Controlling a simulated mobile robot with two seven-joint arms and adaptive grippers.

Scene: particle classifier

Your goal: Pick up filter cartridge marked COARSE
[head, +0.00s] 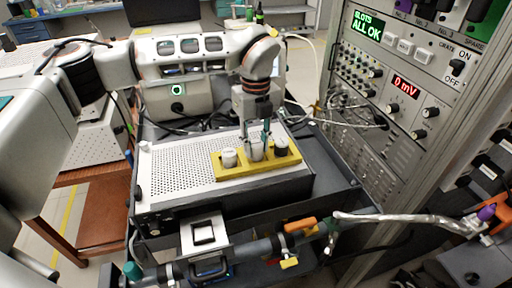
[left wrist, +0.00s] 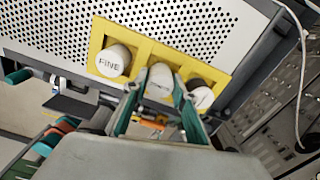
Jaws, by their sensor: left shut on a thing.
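A yellow holder (head: 233,172) with three cartridges stands on the perforated white top; it also shows in the left wrist view (left wrist: 101,33). The white cartridge (left wrist: 113,61) at its left end reads FINE. A pale middle cartridge (left wrist: 160,77) sits between the teal fingers of my left gripper (left wrist: 156,86), which is shut on it. Its label is not legible, and I cannot tell whether it is raised from its slot. A dark cartridge with a white label (head: 281,147) stands at the right end. My left gripper (head: 258,141) comes down from above in the head view.
An instrument rack (head: 395,110) stands close on the right, with a green display reading SLOTS ALL OK (head: 368,26). Pipework with an orange-handled valve (head: 300,225) runs in front. The perforated white top (head: 180,170) is clear left of the holder.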

